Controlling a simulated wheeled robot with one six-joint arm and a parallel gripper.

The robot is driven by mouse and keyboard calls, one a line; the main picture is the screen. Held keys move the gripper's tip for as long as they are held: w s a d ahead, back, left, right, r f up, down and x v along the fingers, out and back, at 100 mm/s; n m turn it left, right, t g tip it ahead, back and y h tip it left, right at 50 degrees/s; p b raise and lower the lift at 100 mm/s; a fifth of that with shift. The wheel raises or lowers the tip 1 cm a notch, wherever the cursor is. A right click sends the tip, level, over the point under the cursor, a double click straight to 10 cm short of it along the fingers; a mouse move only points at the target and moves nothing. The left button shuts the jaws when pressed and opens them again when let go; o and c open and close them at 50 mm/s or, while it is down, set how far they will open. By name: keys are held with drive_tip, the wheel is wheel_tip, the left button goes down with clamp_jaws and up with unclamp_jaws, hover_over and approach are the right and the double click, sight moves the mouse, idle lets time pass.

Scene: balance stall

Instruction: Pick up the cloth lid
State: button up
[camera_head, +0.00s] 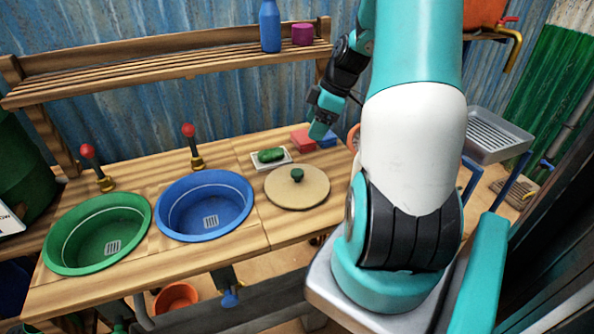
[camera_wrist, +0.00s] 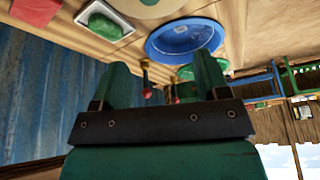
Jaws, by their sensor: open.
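The cloth lid (camera_head: 283,196) is a round tan disc with a dark green knob in its middle. It lies flat on the wooden counter, right of the blue basin. Part of a tan disc at the top edge of the wrist view (camera_wrist: 163,12) looks like the same lid, mostly cut off. My gripper (camera_head: 318,131) is above the back right of the counter, behind and to the right of the lid and apart from it. In the wrist view my gripper (camera_wrist: 163,75) has its two green fingers spread with nothing between them.
A blue basin (camera_head: 205,207) and a green basin (camera_head: 97,235) sit in the counter at left, with red-knobbed taps (camera_head: 193,150) behind. A green soap bar (camera_head: 271,155) lies on a white dish behind the lid. Red (camera_head: 301,141) and blue blocks stand near my gripper. A slatted shelf (camera_head: 160,72) runs above.

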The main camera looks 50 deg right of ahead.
drive_tip(key=s+d+f, duration=0.1)
drive_tip(key=d, duration=0.1)
drive_tip(key=p, duration=0.2)
approach(297, 171)
drive_tip(key=x, duration=0.4)
drive_tip(key=shift+s+a+f, duration=0.15)
drive_tip(key=shift+s+f, duration=0.05)
drive_tip(key=shift+f, duration=0.25)
drive_tip(key=shift+p+x, duration=0.85)
drive_tip(key=shift+x, duration=1.9)
drive_tip(key=shift+w, duration=0.15)
drive_tip(key=c, duration=1.1)
drive_tip(key=shift+o, duration=0.2)
drive_tip(key=shift+r, duration=0.1)
wheel_tip(297, 171, up, 20)
drive_tip(key=b, duration=0.2)
